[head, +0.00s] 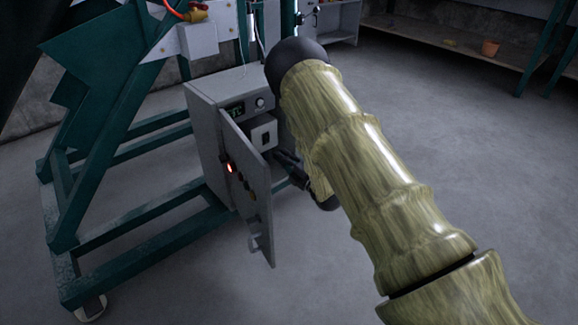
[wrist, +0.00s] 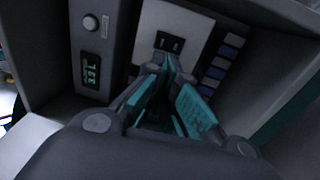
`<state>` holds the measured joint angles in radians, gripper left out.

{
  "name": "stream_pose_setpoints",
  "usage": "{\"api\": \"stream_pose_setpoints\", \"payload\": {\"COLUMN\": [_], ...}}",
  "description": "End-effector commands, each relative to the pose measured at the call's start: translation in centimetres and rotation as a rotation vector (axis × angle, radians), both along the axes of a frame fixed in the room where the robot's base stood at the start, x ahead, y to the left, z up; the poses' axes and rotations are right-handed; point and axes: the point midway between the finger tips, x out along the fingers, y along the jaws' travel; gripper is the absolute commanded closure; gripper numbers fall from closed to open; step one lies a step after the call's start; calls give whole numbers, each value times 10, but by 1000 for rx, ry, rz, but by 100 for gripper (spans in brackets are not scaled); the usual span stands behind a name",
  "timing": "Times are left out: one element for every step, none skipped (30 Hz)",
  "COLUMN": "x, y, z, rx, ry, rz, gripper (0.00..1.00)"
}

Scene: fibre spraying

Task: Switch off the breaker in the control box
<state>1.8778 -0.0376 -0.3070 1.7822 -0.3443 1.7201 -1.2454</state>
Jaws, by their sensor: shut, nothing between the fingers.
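The grey control box (head: 205,130) stands on the green frame, and its door (head: 258,205) hangs open. Inside, a pale breaker unit (head: 263,134) with a small dark switch sits below a display and knob. In the wrist view, the breaker's white face (wrist: 190,22) has a dark switch part (wrist: 170,43) in it. My gripper (wrist: 165,66) is shut and empty, its teal-padded fingertips just in front of the dark switch part. I cannot tell whether they touch it. In the head view my gripper (head: 290,168) is partly hidden by the door and my arm.
The open door carries an orange light (head: 229,168) and round buttons, and stands close beside my gripper. A green display (wrist: 91,68) and a knob (wrist: 90,22) sit left of the breaker. The green frame (head: 130,235) stands left; open floor (head: 390,110) lies right.

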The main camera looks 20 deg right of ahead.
Motion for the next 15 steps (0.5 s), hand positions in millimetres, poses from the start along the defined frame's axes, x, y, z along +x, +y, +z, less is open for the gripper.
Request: {"api": "stream_pose_setpoints", "payload": {"x": [8,13,19,24,28,34,39,43,47,51,54,58,61,63,66], "y": [3,5,7,9,11,13,15,16,18,19,20,21,22,23,24], "z": [-2,-1,0,0,0,2,3,3,4,4,4,6,6,7,8], "rx": [0,0,0,0,0,0,0,0,0,1,0,1,1,1,1], "ry": [-4,-4,-4,-4,-2,-4,-3,-3,-3,-2,-1,-2,-2,-2,-2], "rz": [1,1,1,1,1,1,1,1,1,1,0,1,1,0,0], "gripper": [100,100,100,100,100,100,100,100,100,100,100,100,100,100,100]}}
